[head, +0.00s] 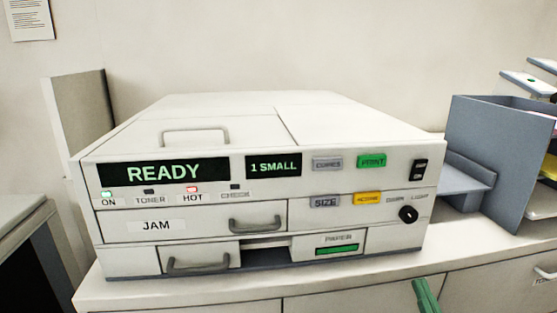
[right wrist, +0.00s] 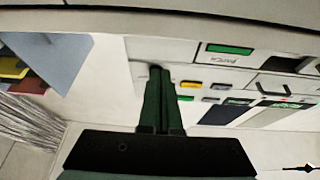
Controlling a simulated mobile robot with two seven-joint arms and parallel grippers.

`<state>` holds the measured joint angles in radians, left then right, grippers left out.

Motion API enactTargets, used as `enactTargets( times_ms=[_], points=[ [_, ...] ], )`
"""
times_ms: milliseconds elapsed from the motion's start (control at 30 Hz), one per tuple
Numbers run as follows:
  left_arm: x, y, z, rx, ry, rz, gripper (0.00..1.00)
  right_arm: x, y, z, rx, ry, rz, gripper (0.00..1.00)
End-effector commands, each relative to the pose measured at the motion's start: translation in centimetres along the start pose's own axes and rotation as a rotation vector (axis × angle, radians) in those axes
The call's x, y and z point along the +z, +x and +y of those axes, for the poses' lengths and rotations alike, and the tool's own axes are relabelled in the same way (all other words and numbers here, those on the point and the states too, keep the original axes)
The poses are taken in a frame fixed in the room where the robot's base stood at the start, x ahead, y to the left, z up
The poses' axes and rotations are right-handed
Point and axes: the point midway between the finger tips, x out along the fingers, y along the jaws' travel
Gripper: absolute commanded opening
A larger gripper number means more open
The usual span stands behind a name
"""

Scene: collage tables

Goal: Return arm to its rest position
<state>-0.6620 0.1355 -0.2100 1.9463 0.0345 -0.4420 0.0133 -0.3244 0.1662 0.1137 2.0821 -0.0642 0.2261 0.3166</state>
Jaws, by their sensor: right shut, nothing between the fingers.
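My right gripper (head: 420,287) shows only as green fingertips at the bottom of the head view. It is in front of the counter edge, below and right of the copier (head: 270,135). In the right wrist view its fingers (right wrist: 159,72) are shut together with nothing between them. The copier's front (right wrist: 215,75) is beyond them in that view; I cannot tell the exact gap. The rest of the right arm is hidden in the head view. My left gripper is not in view.
The copier display (head: 163,172) reads READY and 1 SMALL. The white counter (head: 380,272) runs under it, with drawers (head: 500,285) below. A grey paper sorter (head: 495,150) stands at right. A grey surface (head: 22,220) is at far left.

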Motion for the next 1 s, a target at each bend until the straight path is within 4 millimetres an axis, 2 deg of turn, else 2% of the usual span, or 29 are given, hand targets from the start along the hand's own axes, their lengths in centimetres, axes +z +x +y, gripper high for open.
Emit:
enactTargets(
  times_ms=[33, 100, 167, 233, 300, 400, 500, 633, 1000],
  points=[
    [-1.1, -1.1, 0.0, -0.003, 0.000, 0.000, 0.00, 2.6, -1.2, -0.9, 0.006, 0.007, -0.136, 0.00],
    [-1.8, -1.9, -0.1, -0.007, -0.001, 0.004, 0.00, 7.0, -4.1, -2.4, 0.005, 0.009, -0.331, 0.00],
    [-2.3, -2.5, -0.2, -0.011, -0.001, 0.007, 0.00, 10.2, -7.1, -3.8, -0.006, 0.007, -0.491, 0.00],
    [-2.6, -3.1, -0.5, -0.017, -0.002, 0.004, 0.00, 13.3, -11.1, -5.5, -0.027, 0.006, -0.664, 0.00],
    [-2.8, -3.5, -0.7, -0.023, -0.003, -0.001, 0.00, 15.6, -15.0, -7.3, -0.055, 0.003, -0.813, 0.00],
    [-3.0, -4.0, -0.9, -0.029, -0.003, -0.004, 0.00, 17.5, -19.9, -9.3, -0.096, 0.000, -0.983, 0.00],
    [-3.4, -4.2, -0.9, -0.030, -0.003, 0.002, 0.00, 18.5, -23.4, -10.7, -0.129, -0.002, -1.093, 0.00],
    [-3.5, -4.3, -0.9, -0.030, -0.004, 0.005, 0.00, 18.9, -25.6, -11.5, -0.152, -0.004, -1.158, 0.00],
    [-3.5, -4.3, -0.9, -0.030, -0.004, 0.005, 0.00, 19.0, -25.7, -11.6, -0.153, -0.004, -1.161, 0.00]
  ],
)
